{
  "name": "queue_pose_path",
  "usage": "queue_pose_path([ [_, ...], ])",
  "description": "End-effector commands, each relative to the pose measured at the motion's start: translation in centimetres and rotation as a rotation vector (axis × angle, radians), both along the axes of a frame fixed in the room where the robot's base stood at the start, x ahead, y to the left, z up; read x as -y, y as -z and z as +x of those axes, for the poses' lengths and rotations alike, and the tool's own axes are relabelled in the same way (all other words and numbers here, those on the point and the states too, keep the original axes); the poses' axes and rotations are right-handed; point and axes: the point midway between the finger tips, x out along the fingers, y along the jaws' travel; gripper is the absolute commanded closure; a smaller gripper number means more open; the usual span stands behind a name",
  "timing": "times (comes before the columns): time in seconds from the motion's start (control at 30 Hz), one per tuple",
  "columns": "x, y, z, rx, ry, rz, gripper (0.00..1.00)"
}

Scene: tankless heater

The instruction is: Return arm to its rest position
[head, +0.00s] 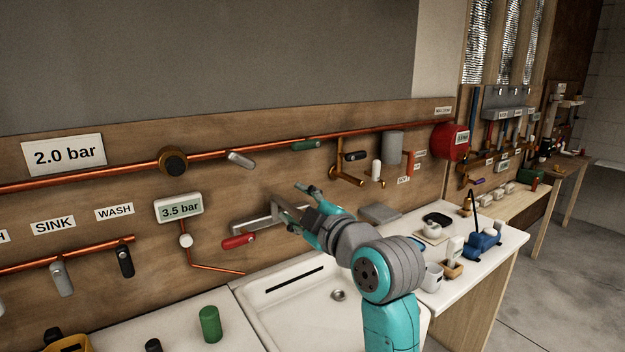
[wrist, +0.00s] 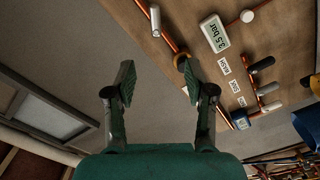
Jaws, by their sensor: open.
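My gripper (head: 306,204) is in front of the wooden wall panel, above the white sink basin and beside a grey bracket-like fitting with a red-handled lever (head: 238,241). In the wrist view my gripper (wrist: 158,85) shows two fingers spread apart with nothing between them. The arm rises from the lower right of the head view and bends toward the panel. Whether the fingers touch the grey fitting is hard to tell in the head view.
A 3.5 bar display (head: 180,208) and copper pipes with valves line the panel. The white sink (head: 300,300) lies below. A green cylinder (head: 209,324) stands left on the counter. Cups and a blue device (head: 484,244) stand right. Open floor lies at far right.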

Motion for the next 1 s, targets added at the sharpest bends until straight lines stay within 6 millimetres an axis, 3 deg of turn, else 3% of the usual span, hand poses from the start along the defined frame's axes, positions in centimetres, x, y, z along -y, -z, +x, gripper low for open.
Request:
queue_pose_path([
  [0.27, 1.1, 3.6, -0.2, -0.037, 0.032, 0.042, 0.46],
  [0.47, 2.3, 7.6, -0.8, -0.080, 0.067, 0.093, 0.46],
  [0.67, 4.4, 14.1, -2.4, -0.146, 0.128, 0.169, 0.46],
  [1.0, 9.1, 26.0, -8.5, -0.258, 0.263, 0.327, 0.46],
])
